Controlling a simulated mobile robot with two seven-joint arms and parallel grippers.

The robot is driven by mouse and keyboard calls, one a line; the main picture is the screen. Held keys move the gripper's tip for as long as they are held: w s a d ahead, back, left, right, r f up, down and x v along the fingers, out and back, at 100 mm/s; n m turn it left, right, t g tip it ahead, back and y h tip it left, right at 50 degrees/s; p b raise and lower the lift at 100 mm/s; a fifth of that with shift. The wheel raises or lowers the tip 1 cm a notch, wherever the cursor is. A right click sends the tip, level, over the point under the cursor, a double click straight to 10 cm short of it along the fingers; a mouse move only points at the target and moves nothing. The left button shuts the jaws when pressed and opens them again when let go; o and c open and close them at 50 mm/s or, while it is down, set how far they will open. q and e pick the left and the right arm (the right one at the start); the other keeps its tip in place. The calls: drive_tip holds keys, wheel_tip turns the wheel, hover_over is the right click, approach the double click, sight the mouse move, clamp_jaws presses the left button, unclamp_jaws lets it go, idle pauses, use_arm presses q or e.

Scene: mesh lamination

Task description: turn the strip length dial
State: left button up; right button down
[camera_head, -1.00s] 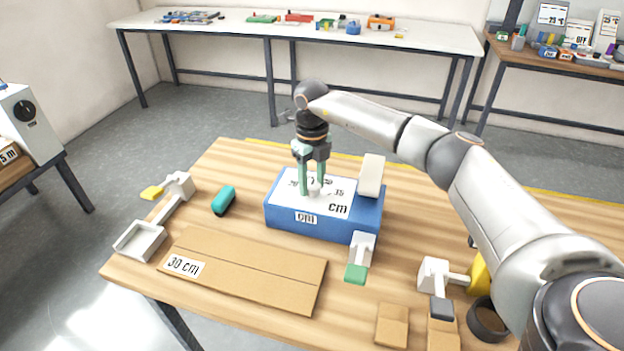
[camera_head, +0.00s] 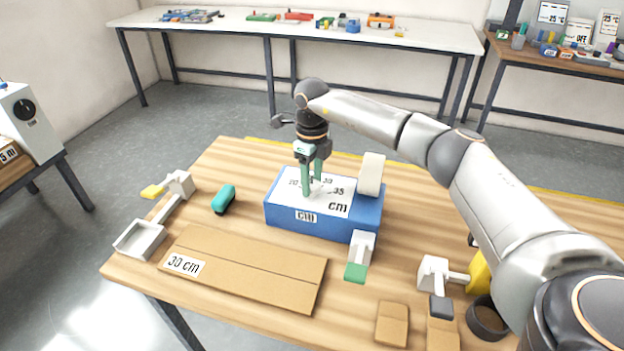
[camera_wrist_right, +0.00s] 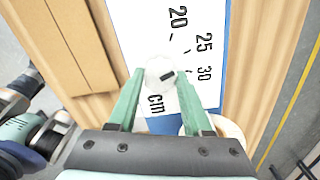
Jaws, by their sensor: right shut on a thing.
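The strip length dial is a small light round knob on the white, printed top of a blue box (camera_head: 290,219). In the right wrist view the dial (camera_wrist_right: 158,70) sits between my two green fingertips and its short black mark lies toward the side of the printed 30. The exact reading is hard to tell. The scale (camera_wrist_right: 190,45) shows 20, 25 and 30, and 35 also shows in the head view. My right gripper (camera_head: 313,187) points down and is shut on the dial, which its fingers mostly hide in the head view. My left gripper is not in view.
A tape ring (camera_head: 487,322) lies at right.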

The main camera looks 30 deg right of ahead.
sight(312, 184)
drive_tip(key=shift+r, duration=0.1)
drive_tip(key=shift+c, duration=1.6)
unclamp_jaws()
wheel_tip(312, 184, up, 12)
drive_tip(key=b, duration=0.1)
drive_tip(key=shift+r, duration=0.25)
drive_tip(key=shift+f, duration=0.1)
